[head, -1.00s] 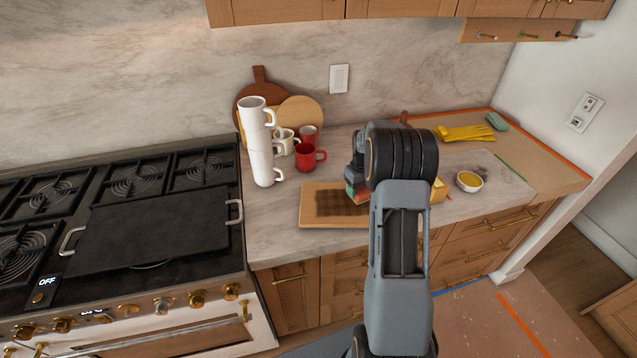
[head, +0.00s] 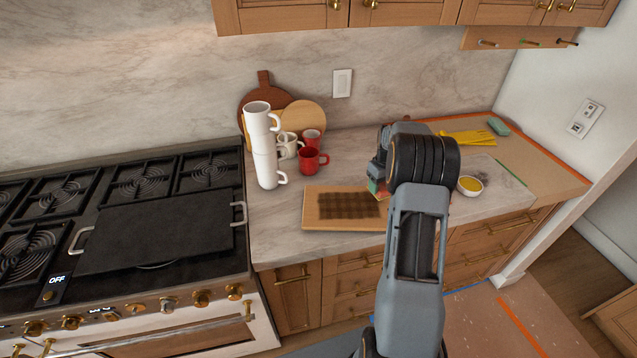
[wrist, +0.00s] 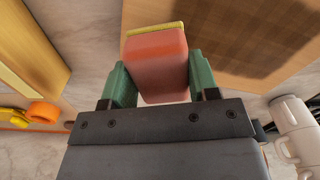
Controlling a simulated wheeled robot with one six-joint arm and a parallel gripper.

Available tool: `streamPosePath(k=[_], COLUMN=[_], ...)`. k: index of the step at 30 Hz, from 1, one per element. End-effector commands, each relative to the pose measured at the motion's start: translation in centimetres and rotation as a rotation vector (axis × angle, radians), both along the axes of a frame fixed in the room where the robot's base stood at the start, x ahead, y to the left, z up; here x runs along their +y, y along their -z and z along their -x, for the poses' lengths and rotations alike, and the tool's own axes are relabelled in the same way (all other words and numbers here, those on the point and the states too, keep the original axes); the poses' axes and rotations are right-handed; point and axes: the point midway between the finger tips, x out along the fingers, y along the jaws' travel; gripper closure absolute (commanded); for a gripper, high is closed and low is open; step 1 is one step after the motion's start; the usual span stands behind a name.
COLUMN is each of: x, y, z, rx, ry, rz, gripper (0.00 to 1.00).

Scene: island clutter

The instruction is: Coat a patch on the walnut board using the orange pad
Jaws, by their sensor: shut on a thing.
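The walnut board (head: 313,222) lies flat on the counter, with a dark brown, finely gridded patch (head: 345,205) across its middle. The board also shows at the upper right of the wrist view (wrist: 212,30), with the dark patch on it. My gripper (head: 376,187) is at the board's right end, partly hidden behind my arm in the head view. In the wrist view its green fingers are shut on the orange pad (wrist: 158,70), which has a yellow far edge. Whether the pad touches the board cannot be told.
A tall white mug stack (head: 265,150) and red mugs (head: 309,161) stand behind the board's left side. A small bowl of yellow liquid (head: 470,185) sits to the right of my arm. Yellow gloves (head: 465,137) and a green sponge (head: 498,128) lie farther back right. The stove (head: 150,210) is left.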

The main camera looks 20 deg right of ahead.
Motion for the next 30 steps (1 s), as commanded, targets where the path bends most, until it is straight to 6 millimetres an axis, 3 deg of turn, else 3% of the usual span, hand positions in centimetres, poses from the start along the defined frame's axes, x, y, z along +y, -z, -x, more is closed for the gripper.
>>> streamPosePath(k=[13,30], x=[0.6,0.6], y=[-4.2,-4.7], z=[-0.3,-0.3], rx=[-0.002,-0.001], ry=[-0.011,-0.012], rz=[0.001,0.001], gripper=[0.64,0.64])
